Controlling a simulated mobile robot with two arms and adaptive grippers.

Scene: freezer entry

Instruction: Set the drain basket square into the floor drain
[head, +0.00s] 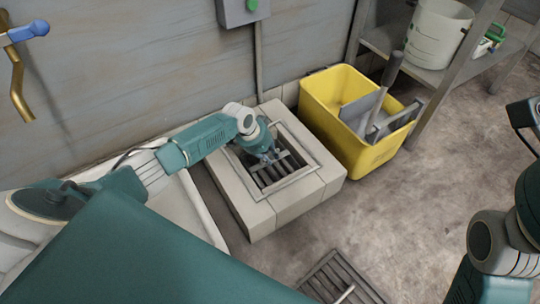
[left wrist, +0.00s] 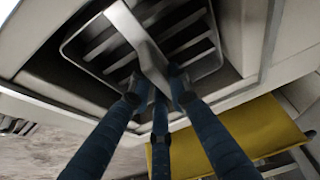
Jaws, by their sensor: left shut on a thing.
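The floor drain (head: 252,205) is a raised pale tiled block with a square framed opening. The drain basket (head: 283,177) is a grey metal basket with a slatted bottom, and it shows within that opening. In the left wrist view, the basket (left wrist: 95,64) has a rounded rim and a flat bar across its top. My left gripper (head: 270,156) comes down over the opening, its fingers (left wrist: 155,92) shut on the basket's bar. The rim looks close to the opening's edges, with a dark gap on one side. I cannot tell whether it sits fully down or square.
A yellow bucket (head: 330,125) stands right beside the drain block. A slatted grate (head: 335,278) lies in the floor in front. A shelf with a white pail (head: 437,35) stands at the back right. Wall behind; open floor (head: 400,215) to the right.

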